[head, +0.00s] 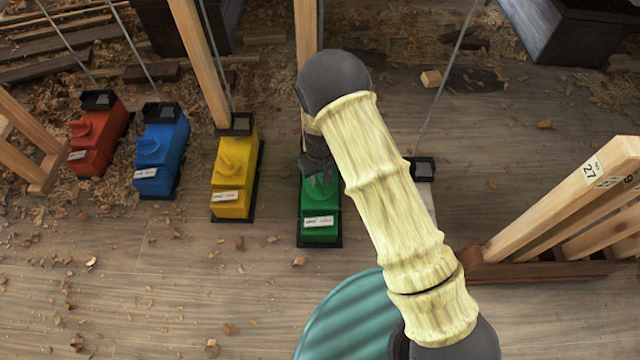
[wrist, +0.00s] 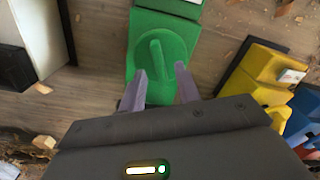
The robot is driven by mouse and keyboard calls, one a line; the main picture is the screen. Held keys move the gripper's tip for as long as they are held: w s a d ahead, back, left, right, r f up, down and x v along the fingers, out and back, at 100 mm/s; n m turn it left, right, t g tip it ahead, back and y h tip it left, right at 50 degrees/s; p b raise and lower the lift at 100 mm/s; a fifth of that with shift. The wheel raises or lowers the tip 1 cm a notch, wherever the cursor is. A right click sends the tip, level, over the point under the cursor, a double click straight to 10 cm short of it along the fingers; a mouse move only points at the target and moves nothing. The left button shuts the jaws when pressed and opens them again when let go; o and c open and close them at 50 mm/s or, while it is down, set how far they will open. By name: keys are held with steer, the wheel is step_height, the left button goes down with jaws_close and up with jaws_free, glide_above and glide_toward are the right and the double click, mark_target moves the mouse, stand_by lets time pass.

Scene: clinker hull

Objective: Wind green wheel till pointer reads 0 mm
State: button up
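The green box (head: 320,232) stands on the floor in the head view, partly behind my arm. Its front carries a small white label (head: 319,222), too small to read. In the wrist view the green box (wrist: 143,22) has a raised rounded green wheel or grip (wrist: 157,52) on top. My gripper (wrist: 160,70) is open, its two grey fingers apart over the box, on either side of the grip's near end; I cannot tell whether they touch it. In the head view my gripper (head: 320,181) is just above the green box. No pointer or scale can be made out.
Left of the green box stand yellow (head: 233,180), blue (head: 160,150) and red (head: 97,140) boxes, with rods or wooden posts rising behind. A pale box (head: 427,200) is partly hidden by my arm. A wooden frame (head: 560,215) stands right. Shavings litter the plank floor.

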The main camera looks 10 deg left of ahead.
step_height(320, 180, down, 2)
steer(key=shift+f+b, duration=0.1)
steer(key=shift+b, duration=0.25)
steer(key=shift+c, duration=0.4)
jaws_close()
steer(key=shift+r+m+p, duration=0.25)
steer(key=shift+m+p, duration=0.15)
steer(key=shift+p, duration=0.35)
